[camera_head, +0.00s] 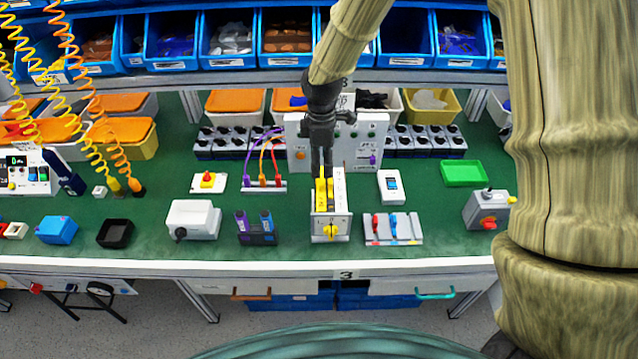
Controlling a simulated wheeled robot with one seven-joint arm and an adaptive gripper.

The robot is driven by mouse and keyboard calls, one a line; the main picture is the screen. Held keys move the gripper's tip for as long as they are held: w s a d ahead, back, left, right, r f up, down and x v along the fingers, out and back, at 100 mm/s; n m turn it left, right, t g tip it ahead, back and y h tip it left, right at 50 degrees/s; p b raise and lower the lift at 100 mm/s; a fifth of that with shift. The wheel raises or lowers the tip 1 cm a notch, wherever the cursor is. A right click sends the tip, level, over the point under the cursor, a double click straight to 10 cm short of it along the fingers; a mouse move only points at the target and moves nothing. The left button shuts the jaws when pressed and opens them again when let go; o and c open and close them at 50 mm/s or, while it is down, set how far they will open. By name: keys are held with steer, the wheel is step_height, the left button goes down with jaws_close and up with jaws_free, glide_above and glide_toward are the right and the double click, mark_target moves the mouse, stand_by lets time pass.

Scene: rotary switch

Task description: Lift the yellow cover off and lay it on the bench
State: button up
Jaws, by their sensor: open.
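A white switch box (343,205) stands on the green bench top near its front edge, with a yellow rotary knob (331,231) on its front face. Yellow parts, which look like the yellow cover (321,195), show on top of the box, with a dark strip between them. My gripper (322,174) points down over the back of these yellow parts and is open. Its fingertips are small in this view and overlap the yellow, so I cannot tell whether they touch it. The cover's far side is hidden behind the gripper.
A panel box (370,128) stands close behind my gripper. Blue bins (229,40) line the back.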

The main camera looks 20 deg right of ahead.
mark_target(321, 181)
steer(key=shift+w+d+f, duration=0.1)
steer(key=shift+w+f, duration=0.1)
steer(key=shift+f, duration=0.95)
steer(key=shift+s+f+p, duration=0.15)
steer(key=shift+f+p, duration=0.15)
steer(key=shift+p, duration=0.3)
steer(key=shift+w+f+p, duration=0.2)
steer(key=shift+f+p, duration=0.6)
steer(key=shift+f, duration=0.4)
steer(key=shift+f+p, duration=0.35)
steer(key=shift+f, duration=0.8)
steer(key=c, duration=1)
